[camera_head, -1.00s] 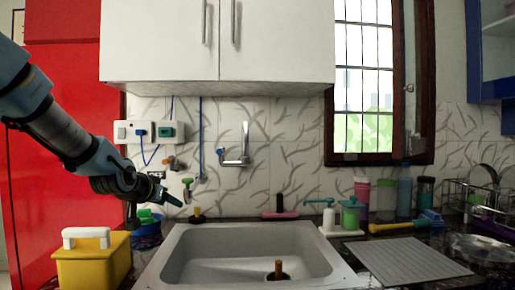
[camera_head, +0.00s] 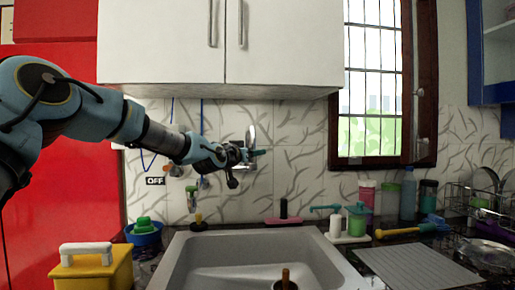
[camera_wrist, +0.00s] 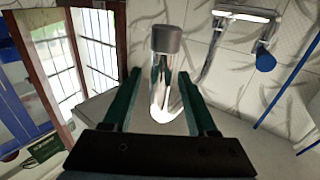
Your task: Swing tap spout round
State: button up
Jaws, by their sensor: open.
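The tap spout (camera_head: 250,133) is chrome and stands against the tiled wall above the sink. My gripper (camera_head: 258,153) is at the tap and hides its lower part in the head view. In the wrist view, a shiny chrome piece with a grey end, which looks like the spout (camera_wrist: 165,85), lies between my two green fingers (camera_wrist: 160,80). The fingers are apart, with a gap visible on the left side; contact on the right cannot be told. A blue knob (camera_wrist: 265,62) beside chrome pipework shows at the upper right there.
The grey sink (camera_head: 255,247) lies below. A yellow caddy (camera_head: 92,272) and blue bowl (camera_head: 145,236) stand left of it. A green soap dispenser (camera_head: 357,218) stands to the right. White cupboards (camera_head: 165,45) hang above; a window (camera_head: 375,85) is at the right.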

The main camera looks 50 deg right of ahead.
jog(key=p+x, duration=0.1)
jog(key=x, duration=0.2)
jog(key=shift+d, duration=0.15)
grip_shut()
dwell(0.5)
dwell(0.9)
